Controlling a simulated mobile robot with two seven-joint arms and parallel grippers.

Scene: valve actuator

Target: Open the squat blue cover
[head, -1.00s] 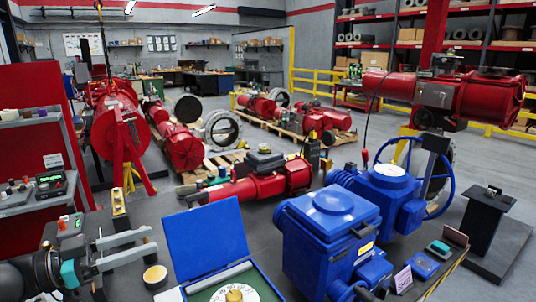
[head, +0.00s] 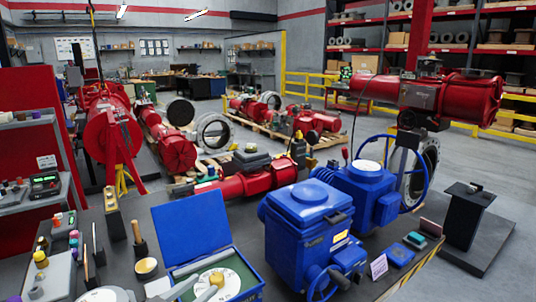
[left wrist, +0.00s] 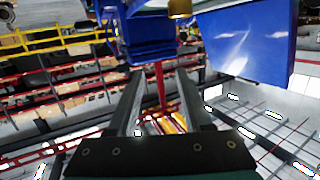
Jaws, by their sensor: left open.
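The squat blue cover (head: 309,193) is the low, square, rounded lid on top of the blue actuator (head: 300,240). It lies flat on its housing, and I see no gap under it. My left gripper (head: 205,286) is low at the bottom edge of the head view, partly cut off, over the front of the open blue case. It is left of the actuator and apart from the cover. In the left wrist view my left gripper (left wrist: 160,80) is open, with nothing held between its fingers. A blue body (left wrist: 150,35) shows beyond them. My right gripper is not in view.
The blue case (head: 192,222) has its lid raised left of the actuator. A blue handwheel (head: 425,190) stands behind right. Small tools and bottles (head: 72,240) crowd the bench at left. A white tag (head: 379,266) and blue block (head: 399,253) sit at right.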

